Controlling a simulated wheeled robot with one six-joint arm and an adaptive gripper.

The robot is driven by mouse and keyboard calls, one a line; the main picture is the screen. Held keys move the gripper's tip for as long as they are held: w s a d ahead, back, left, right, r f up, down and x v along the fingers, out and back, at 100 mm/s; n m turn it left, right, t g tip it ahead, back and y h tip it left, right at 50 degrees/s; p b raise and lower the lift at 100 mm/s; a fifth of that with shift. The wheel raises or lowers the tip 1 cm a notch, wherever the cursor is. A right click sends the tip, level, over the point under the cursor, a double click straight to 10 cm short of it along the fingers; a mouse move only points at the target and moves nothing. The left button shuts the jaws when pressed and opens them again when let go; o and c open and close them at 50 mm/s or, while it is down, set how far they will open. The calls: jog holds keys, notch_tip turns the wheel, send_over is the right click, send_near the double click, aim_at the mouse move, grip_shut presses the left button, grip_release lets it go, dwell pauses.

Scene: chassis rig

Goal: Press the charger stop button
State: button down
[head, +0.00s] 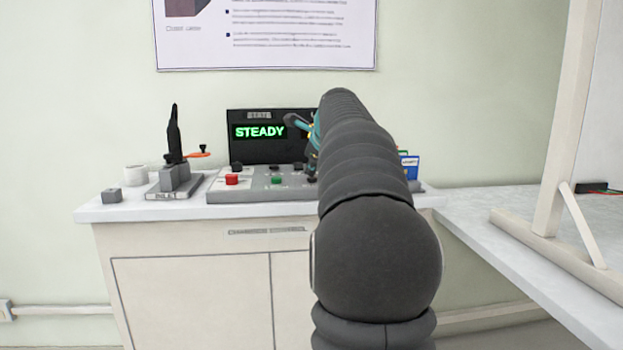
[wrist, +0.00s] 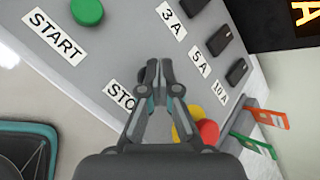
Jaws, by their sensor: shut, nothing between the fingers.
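The charger panel (head: 250,190) is a grey sloped box on the cabinet top; it also shows in the wrist view (wrist: 115,60). A green button (wrist: 87,11) sits by the START label (wrist: 55,36). The STOP label (wrist: 122,94) is partly covered by my gripper (wrist: 160,66). A dark round shape (wrist: 146,104) beside that label, mostly behind a finger, may be the stop button. My gripper is shut and empty, its tips over the panel between the STOP label and the ampere switches. I cannot tell whether they touch it.
Black switches (wrist: 218,40) marked 3 A, 5 A and 10 A line the panel. A display (head: 262,131) behind reads STEADY in green. A red button (head: 232,179) is at the panel's left. Red and yellow round things (wrist: 208,131) and coloured tags (wrist: 265,118) lie past my gripper.

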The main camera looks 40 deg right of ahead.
jog(key=shift+f, duration=0.15)
dwell(0.4)
jog(key=shift+r+p, duration=0.9)
jog(key=shift+p, duration=0.1)
notch_tip(320, 180, up, 3)
jog(key=shift+f+p, duration=0.15)
jog(key=shift+p, duration=1)
jog(key=shift+r, duration=1.15)
